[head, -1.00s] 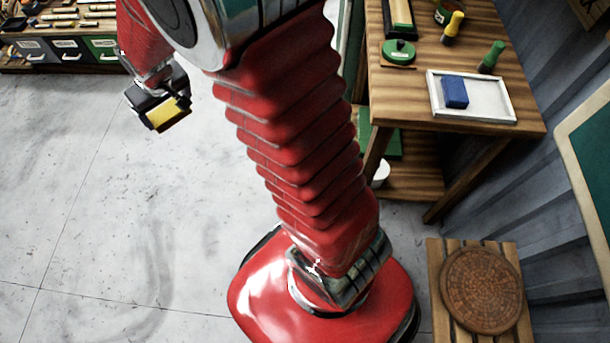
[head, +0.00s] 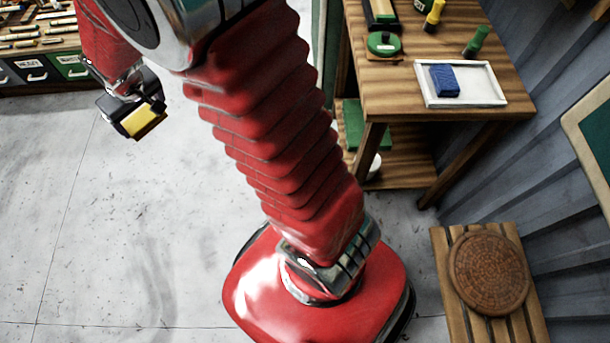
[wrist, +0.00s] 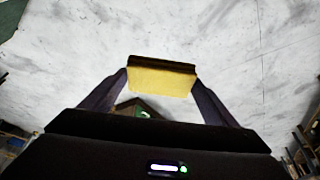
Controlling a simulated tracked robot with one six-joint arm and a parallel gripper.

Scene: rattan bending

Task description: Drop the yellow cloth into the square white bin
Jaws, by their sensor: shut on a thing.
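My gripper (head: 140,112) is at the upper left of the head view, held above the grey floor. It is shut on the yellow cloth (head: 139,121), which shows as a small yellow block with a dark edge. In the wrist view the yellow cloth (wrist: 160,80) sits between the two fingertips, one on each side. I cannot make out the square white bin for certain in either view.
A wooden table (head: 400,90) at upper right bears a white tray (head: 492,84) with a blue block (head: 444,80). A wooden stool (head: 452,290) with a round woven mat (head: 489,272) stands at lower right. Drawers (head: 35,70) line the upper left. The left floor is clear.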

